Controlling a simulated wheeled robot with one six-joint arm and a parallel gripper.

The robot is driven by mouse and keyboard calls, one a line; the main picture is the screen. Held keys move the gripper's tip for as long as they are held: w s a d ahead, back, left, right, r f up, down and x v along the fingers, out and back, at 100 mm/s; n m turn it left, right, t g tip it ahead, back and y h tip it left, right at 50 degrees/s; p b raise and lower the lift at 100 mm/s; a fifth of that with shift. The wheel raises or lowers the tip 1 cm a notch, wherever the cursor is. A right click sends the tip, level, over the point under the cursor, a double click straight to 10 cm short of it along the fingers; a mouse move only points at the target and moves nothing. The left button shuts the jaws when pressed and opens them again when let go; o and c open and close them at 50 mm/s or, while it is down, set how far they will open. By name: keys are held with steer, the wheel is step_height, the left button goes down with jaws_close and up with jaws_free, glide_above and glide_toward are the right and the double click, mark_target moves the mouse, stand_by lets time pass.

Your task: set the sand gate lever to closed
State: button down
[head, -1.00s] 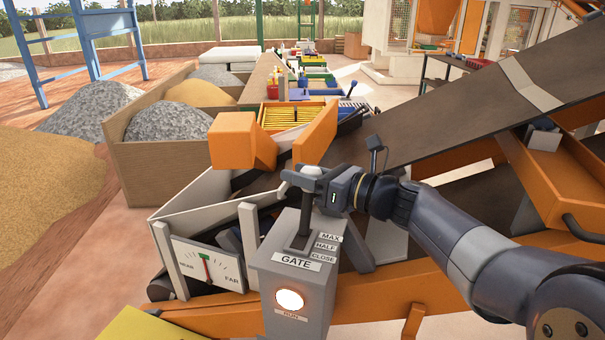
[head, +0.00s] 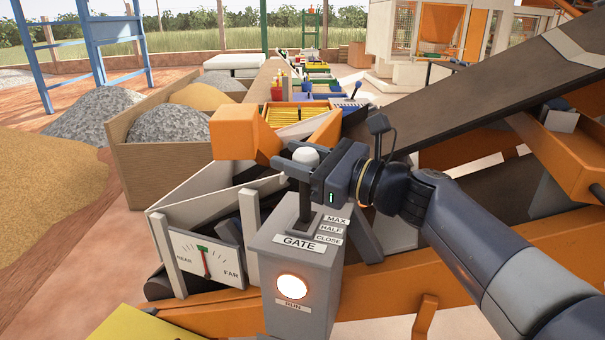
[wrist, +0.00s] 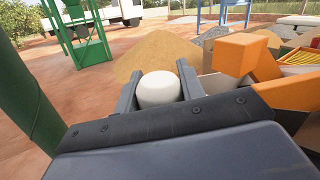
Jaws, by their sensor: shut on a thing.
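The grey gate box (head: 299,275) stands in front of me in the head view, labelled GATE, with a glowing RUN button (head: 291,287). Its lever has a dark shaft (head: 304,205) and a white knob (head: 306,155). The shaft rises nearly upright from the slot; I cannot tell exactly which mark it lines up with. The MAX, HALF and CLOSE labels (head: 328,240) run from far to near along the right edge of the box top. My gripper (head: 296,164) is shut on the lever at its knob. The wrist view shows the white knob (wrist: 159,89) between both fingers.
A NEAR-FAR dial (head: 205,257) sits left of the box, its red needle near the middle. An orange block-shaped part (head: 236,133) stands just behind and left of the lever. A conveyor (head: 470,95) slopes up to the right behind my arm.

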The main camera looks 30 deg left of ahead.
steer(key=shift+s+d+f+n+g+y+b, duration=0.1)
steer(key=shift+s+f+n+y+b, duration=0.1)
steer(key=shift+s+n+b, duration=0.85)
steer(key=shift+s+d+f+n+g+y+b, duration=0.15)
steer(key=shift+s+n+b, duration=0.65)
steer(key=shift+b, duration=0.6)
steer(key=shift+s+d+f+n+g+y+b, duration=0.1)
steer(key=shift+s+f+n+b, duration=0.1)
steer(key=shift+s+n+b, duration=0.75)
steer(key=c, duration=0.9)
jaws_free()
steer(key=shift+s, duration=0.1)
steer(key=shift+d, duration=0.1)
steer(key=d+f+b, duration=0.1)
steer(key=d, duration=0.9)
steer(key=shift+d+f, duration=0.2)
steer(key=shift+d, duration=0.05)
steer(key=shift+s, duration=0.1)
steer(key=a+r, duration=0.1)
steer(key=a, duration=0.9)
steer(key=shift+w+a+r+m+p, duration=0.2)
steer(key=shift+a+r+m+p, duration=0.1)
steer(key=shift+a+p, duration=0.05)
